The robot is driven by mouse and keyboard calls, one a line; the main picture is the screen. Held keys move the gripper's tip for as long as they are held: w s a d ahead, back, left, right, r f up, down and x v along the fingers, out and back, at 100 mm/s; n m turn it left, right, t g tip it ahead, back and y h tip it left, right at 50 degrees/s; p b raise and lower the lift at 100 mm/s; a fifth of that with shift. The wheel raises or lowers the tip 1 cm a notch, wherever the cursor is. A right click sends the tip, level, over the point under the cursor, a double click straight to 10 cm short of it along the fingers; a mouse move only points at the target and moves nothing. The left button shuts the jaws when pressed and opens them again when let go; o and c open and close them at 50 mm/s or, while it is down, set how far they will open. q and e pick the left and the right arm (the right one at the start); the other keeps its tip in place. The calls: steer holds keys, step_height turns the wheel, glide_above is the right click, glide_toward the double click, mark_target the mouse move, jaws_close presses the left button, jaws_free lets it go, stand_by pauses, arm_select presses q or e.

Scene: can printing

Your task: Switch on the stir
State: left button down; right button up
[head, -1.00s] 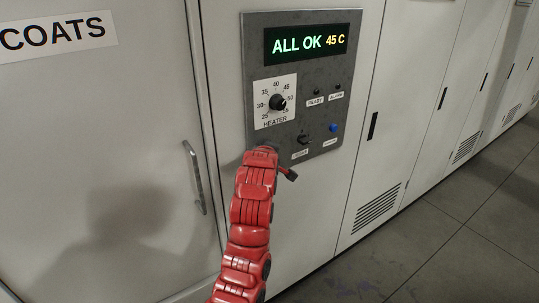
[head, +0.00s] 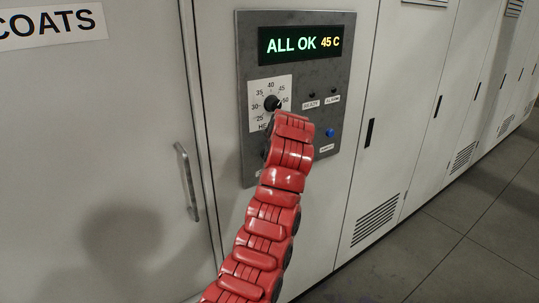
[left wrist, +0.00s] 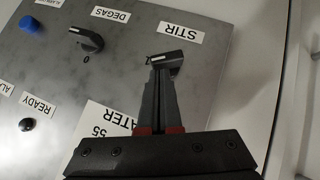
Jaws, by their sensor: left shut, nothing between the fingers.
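The stir switch (left wrist: 168,62) is a black knob with a pale mark, beside the STIR label (left wrist: 181,32) in the left wrist view, where the lettering is upside down. My left gripper (left wrist: 159,80) is shut and empty. Its fingertips overlap the lower part of the stir knob; I cannot tell whether they touch it. In the head view my red left arm covers the lower left of the grey control panel (head: 250,160) and hides the stir switch and the fingers. My right gripper is not in view.
The panel also has a heater dial (head: 271,102), a blue button (head: 330,132) and a display (head: 300,44) reading ALL OK 45 C. The DEGAS knob (left wrist: 88,40) sits near the stir switch. A cabinet door handle (head: 187,181) stands out left of the panel.

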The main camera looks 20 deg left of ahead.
arm_select(q)
steer(key=shift+w+d+g+b, duration=0.3)
steer(key=shift+w+b, duration=0.15)
steer(key=shift+b, duration=0.4)
steer(key=shift+d, duration=0.1)
steer(key=shift+r, duration=0.8)
